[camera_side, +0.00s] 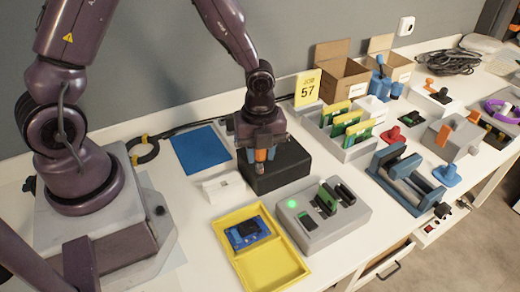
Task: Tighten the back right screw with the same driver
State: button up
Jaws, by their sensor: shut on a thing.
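My gripper (261,160) points down over the black block (288,170) near the middle of the bench. It is shut on an orange-handled tool, likely the driver (261,155), which stands upright between the fingers. The driver's lower end is small, and I cannot tell whether it sits in the block or just above it. A blue board with a dark part on it (247,232) lies in the yellow tray (275,265), nearer the camera. Screws on the board are too small to make out, including the back right one.
A grey fixture (325,232) with a lit green lamp stands right of the tray. A small white block (222,188) and a blue mat (200,150) lie left of the black block. A rack of green boards (352,145) stands behind to the right.

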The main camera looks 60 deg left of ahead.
jog(key=shift+n, duration=0.3)
jog(key=shift+r, duration=2.3)
